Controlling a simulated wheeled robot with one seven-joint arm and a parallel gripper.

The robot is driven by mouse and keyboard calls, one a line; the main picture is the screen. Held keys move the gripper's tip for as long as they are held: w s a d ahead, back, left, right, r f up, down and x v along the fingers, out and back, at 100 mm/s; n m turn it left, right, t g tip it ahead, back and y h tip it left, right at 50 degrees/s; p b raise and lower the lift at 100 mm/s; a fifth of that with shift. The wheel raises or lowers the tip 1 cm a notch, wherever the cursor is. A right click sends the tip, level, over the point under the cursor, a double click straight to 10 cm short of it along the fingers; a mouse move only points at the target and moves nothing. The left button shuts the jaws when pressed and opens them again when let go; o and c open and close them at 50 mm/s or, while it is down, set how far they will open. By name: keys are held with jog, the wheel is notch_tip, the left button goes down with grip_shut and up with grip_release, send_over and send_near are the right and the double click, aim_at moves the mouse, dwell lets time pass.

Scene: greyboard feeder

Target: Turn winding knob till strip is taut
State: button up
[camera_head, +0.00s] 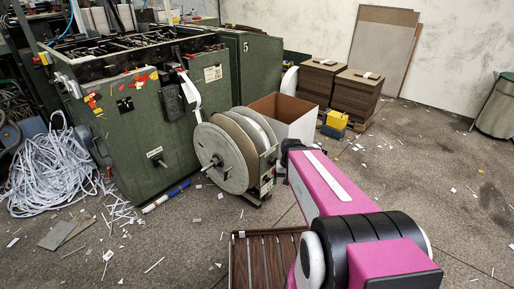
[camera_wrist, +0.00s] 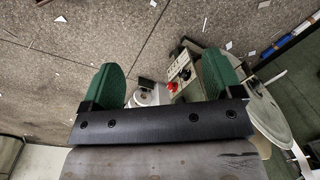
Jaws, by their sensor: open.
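The winding reel (camera_head: 221,154) stands on the floor in front of the green machine, with large grey discs. A small shaft or knob (camera_head: 211,164) sticks out of its near disc's centre. A white strip (camera_head: 190,92) runs from the machine down towards the reel; I cannot tell how tight it is.
The green machine (camera_head: 165,145) stands behind the reel. A control box with a red button (camera_wrist: 176,82) shows between my fingers. An open carton (camera_head: 290,117), stacked boards (camera_head: 355,95) and a brown slatted tray (camera_head: 262,262) are nearby. Tangled white strips (camera_head: 48,172) lie left; scraps litter the floor.

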jog(key=w+a+f+m+y, duration=0.3)
jog(key=w+f+m+y, duration=0.2)
jog(key=w+f+m, duration=0.15)
jog(key=m+t+y, duration=0.7)
jog(key=m+t, duration=0.6)
jog(key=m, duration=0.7)
send_near(274, 165)
jog(key=r, duration=0.1)
jog(key=x, duration=1)
jog(key=shift+w+r, duration=0.1)
jog(key=shift+w, duration=0.4)
jog(key=c, duration=0.9)
jog(key=shift+m, duration=0.25)
